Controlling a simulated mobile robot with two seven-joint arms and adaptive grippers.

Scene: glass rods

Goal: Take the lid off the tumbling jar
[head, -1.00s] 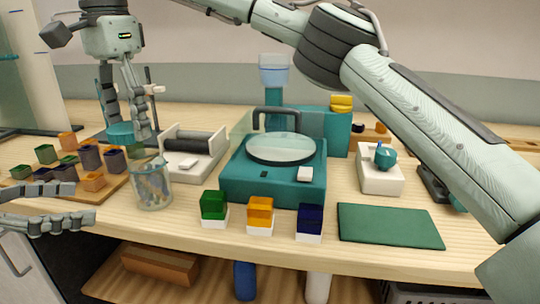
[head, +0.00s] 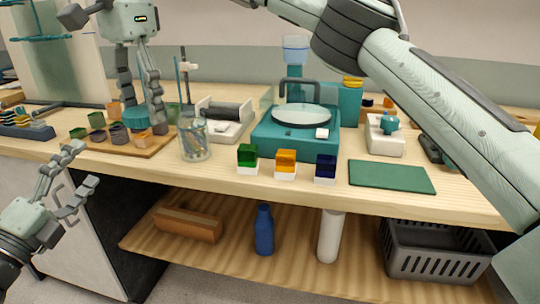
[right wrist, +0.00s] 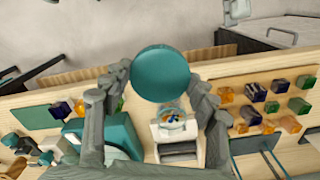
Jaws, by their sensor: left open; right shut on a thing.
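The tumbling jar (head: 195,144) is clear glass and stands upright on the bench with its top open and thin rods in it. In the right wrist view the jar (right wrist: 172,121) shows coloured bits inside. Its teal round lid (head: 128,118) is off the jar, up and to its left. My right gripper (head: 142,112) is shut on the lid, one finger on each side. The lid (right wrist: 160,73) fills the space between those fingers in the right wrist view. My left gripper (head: 84,168) is open and empty, low at the left in front of the bench edge.
A teal machine (head: 268,140), coloured cubes and a green mat (head: 390,177) are to the right. A shelf (head: 295,235) lies below.

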